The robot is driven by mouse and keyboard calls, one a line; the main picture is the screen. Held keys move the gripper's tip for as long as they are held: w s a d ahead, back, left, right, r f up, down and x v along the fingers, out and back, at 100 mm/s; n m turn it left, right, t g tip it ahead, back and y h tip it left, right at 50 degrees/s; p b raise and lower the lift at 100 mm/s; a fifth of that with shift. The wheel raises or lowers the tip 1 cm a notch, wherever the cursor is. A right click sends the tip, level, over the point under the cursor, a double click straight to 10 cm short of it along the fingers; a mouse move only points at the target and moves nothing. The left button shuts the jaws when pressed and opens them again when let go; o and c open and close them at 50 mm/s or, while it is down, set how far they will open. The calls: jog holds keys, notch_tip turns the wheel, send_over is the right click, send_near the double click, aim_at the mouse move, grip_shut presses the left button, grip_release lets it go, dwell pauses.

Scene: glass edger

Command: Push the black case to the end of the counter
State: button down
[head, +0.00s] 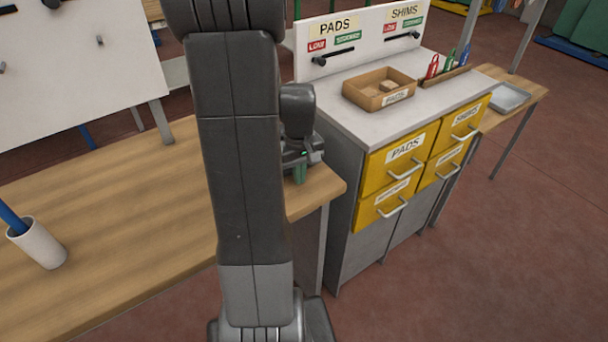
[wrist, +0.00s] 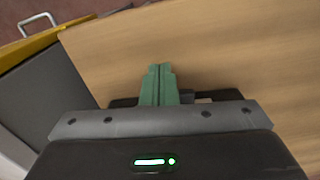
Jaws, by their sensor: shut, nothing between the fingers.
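I cannot make out the black case in either view; my arm covers a strip of the counter in the head view. The wooden counter (head: 120,245) runs from the left to an end beside the grey cabinet. My gripper (head: 299,181) is near that right end, pointing down, with its green fingers together. In the wrist view the green fingers (wrist: 159,70) are shut with nothing between them, over bare wood of the counter (wrist: 230,50). Dark parts beside the fingers look like my gripper's own body.
A grey cabinet (head: 345,240) with yellow drawers (head: 405,160) stands right beside the counter's end. On it are a cardboard tray (head: 380,89) and several coloured tools. A white cup (head: 38,245) with a blue item stands on the counter's left. A yellow drawer (wrist: 35,45) shows in the wrist view.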

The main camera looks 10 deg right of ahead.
jog(key=shift+w, duration=0.2)
jog(key=shift+w+a, duration=0.25)
jog(key=shift+w, duration=0.6)
jog(key=shift+s, duration=0.15)
